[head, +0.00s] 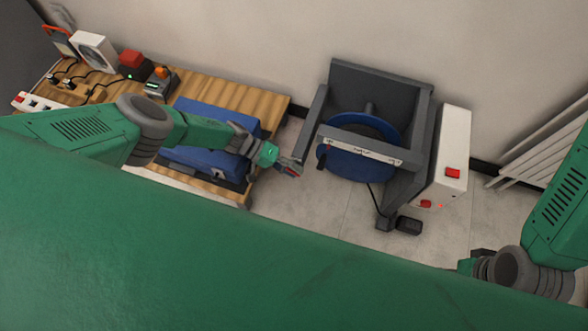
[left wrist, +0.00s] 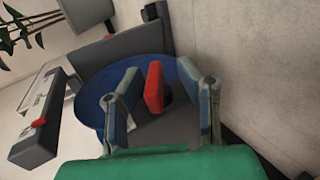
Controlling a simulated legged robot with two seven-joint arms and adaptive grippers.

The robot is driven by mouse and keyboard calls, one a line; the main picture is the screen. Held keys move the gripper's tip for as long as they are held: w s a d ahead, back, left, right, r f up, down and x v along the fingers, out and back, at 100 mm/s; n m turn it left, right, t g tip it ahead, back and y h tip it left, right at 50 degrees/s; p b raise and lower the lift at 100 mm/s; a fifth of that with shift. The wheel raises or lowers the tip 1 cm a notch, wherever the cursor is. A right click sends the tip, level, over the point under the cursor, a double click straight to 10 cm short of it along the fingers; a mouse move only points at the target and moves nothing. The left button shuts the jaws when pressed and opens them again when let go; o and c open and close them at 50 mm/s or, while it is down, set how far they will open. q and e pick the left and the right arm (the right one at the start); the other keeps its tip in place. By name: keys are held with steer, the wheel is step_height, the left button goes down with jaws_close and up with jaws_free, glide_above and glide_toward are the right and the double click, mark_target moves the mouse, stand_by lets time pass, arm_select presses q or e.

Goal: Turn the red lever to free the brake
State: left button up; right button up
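A red lever (left wrist: 153,88) stands between the two fingers of my left gripper (left wrist: 165,100) in the left wrist view. The fingers are spread, with a visible gap on each side of the lever. In the head view my left gripper (head: 287,167) is just left of the grey stand (head: 315,115), and a small bit of red shows at its fingertips. The stand carries a blue disc (head: 335,160), which also shows behind the fingers in the left wrist view (left wrist: 92,95). My right gripper (head: 480,258) is at the lower right, mostly hidden behind its wrist.
A white box with red buttons (head: 447,150) adjoins the stand's right side. A pedal (head: 408,225) lies on the floor. A wooden bench (head: 240,98) with a blue case (head: 215,117) and several devices is at left. A radiator (head: 535,150) is at right.

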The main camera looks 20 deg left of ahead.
arm_select(q)
steer(key=v, duration=0.7)
steer(key=shift+a, duration=0.25)
